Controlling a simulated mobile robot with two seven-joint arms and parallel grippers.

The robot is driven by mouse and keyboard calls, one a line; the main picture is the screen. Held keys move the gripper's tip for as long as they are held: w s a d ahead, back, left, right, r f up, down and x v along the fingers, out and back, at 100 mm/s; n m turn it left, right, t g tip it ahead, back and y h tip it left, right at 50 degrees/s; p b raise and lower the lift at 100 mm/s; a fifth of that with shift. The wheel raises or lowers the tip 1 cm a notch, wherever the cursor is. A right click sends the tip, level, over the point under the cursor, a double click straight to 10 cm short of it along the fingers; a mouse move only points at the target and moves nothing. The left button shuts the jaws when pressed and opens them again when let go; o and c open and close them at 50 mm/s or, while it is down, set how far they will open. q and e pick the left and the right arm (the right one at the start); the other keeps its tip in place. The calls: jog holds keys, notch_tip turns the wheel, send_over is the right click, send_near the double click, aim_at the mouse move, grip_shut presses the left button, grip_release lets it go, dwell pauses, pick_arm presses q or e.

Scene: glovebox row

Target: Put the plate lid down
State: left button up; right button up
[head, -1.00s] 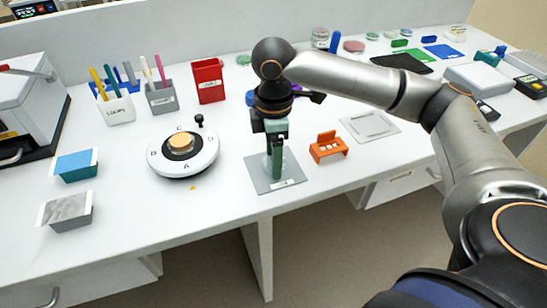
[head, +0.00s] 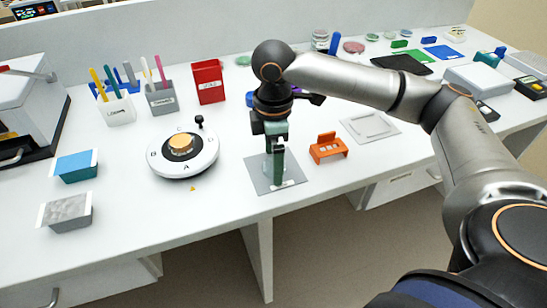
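My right gripper (head: 275,178) points straight down, with its green fingers low over a grey square mat (head: 257,186). The fingers show nearly edge-on, so their gap is hidden. A faint, clear shape (head: 262,164) shows around the fingertips above the mat. I cannot tell whether it is the plate lid, or whether the fingers grip it. A flat, pale square piece with a raised rim (head: 370,126) lies on the bench to the right; I cannot tell whether it is a lid or a holder. My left gripper is not in view.
A round white dial (head: 183,165) stands left of the mat, and an orange rack (head: 328,149) stands close on its right. Pen cups (head: 161,97) and a red box (head: 208,82) are behind. The bench's front edge lies just before the mat.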

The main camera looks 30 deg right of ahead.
pick_arm(q)
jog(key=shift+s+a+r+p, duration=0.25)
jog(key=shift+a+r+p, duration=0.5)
jog(key=shift+p, duration=0.5)
pick_arm(e)
notch_tip(320, 180, up, 12)
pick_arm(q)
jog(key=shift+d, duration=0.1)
